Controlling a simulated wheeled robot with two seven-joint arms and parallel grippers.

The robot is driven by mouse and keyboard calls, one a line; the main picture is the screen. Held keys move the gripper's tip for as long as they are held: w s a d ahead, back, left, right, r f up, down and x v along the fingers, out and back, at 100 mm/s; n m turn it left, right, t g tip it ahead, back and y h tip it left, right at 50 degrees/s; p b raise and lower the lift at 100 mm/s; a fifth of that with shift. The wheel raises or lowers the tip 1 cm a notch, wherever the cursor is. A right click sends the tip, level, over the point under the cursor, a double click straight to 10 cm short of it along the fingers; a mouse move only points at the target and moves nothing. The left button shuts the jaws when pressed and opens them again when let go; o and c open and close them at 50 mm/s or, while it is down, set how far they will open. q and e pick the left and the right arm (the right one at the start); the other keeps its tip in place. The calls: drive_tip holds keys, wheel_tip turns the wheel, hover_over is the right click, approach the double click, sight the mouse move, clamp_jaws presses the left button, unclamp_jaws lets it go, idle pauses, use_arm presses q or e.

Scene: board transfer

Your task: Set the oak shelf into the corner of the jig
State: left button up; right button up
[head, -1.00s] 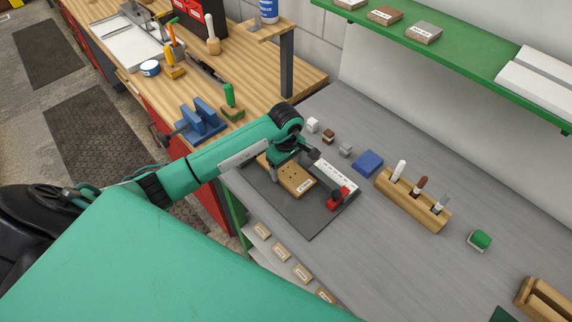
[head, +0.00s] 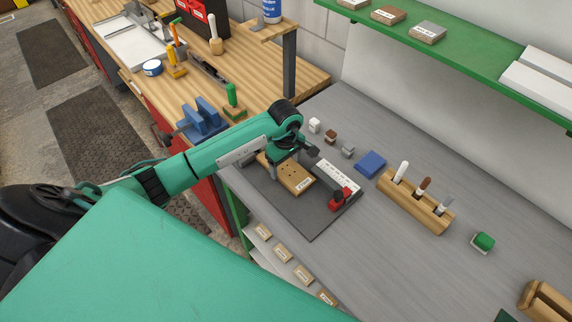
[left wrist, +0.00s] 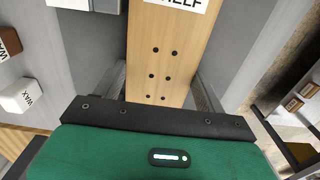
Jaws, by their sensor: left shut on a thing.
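The oak shelf (head: 292,177) is a light wooden board with dark holes and a white label. It lies over the dark mat of the jig (head: 309,224), beside the jig's white strip (head: 338,176); I cannot tell whether it touches the strip. A red clamp (head: 341,200) stands at the strip's near end. My left gripper (head: 290,162) is shut on the shelf's far end, and its arm hides part of the board. In the left wrist view the shelf (left wrist: 165,48) runs away between the fingers (left wrist: 160,92). My right gripper is not in view.
Small white, brown and grey blocks (head: 331,136) and a blue block (head: 370,164) lie behind the jig. A wooden rack (head: 415,202) with upright tools stands to the right. The grey bench between is clear.

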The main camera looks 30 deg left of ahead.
use_arm(q)
drive_tip(key=shift+w+b, duration=0.3)
drive_tip(key=shift+b, duration=0.05)
drive_tip(key=shift+a+b, duration=0.15)
drive_tip(key=shift+b, duration=0.35)
idle(0.8)
drive_tip(key=o, duration=1)
drive_tip(key=shift+c, duration=0.2)
drive_tip(key=shift+o, duration=0.9)
drive_tip(key=shift+w+a+f, duration=0.1)
drive_tip(key=shift+a+f, duration=0.05)
